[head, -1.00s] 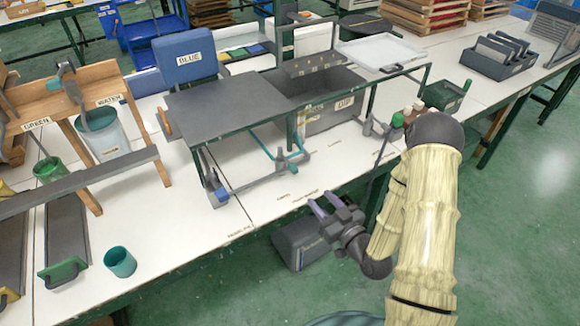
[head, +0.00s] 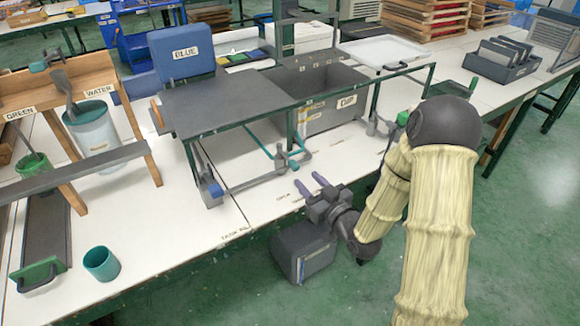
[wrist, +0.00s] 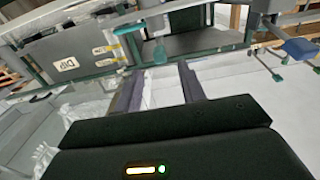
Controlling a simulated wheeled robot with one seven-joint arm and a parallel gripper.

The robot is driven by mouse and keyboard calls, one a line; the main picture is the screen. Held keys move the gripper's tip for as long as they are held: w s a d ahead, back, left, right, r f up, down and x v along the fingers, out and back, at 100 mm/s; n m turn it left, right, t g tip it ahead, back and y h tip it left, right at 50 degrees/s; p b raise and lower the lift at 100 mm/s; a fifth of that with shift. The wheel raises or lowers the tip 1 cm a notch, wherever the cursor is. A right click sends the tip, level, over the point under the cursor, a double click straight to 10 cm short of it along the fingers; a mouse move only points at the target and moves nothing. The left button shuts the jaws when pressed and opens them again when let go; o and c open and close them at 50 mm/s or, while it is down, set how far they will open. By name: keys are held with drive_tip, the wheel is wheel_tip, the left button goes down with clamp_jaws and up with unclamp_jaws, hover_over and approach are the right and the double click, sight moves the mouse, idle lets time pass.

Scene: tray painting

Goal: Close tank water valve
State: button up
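The grey dip tank (head: 345,120), labelled DIP, stands at the middle of the bench; it also shows in the wrist view (wrist: 75,45). A pipe with a teal lever (head: 281,158) runs low in front of the tank and frame; the teal lever (wrist: 160,50) is ahead of my fingers in the wrist view. A blue-handled fitting (head: 215,189) sits at the pipe's left end and shows at right in the wrist view (wrist: 301,48). Which part is the water valve is not labelled. My gripper (head: 311,184) is open and empty at the bench's front edge, apart from the pipe.
A dark grey panel (head: 228,100) covers the frame left of the tank. A teal cup (head: 101,263) stands at front left. A wooden rack (head: 92,78) holds green and water buckets. A dark box (head: 303,252) is below my gripper. Bench around the pipe is mostly clear.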

sight(292, 164)
drive_tip(key=x, duration=1)
drive_tip(key=shift+w+r, duration=0.1)
clamp_jaws()
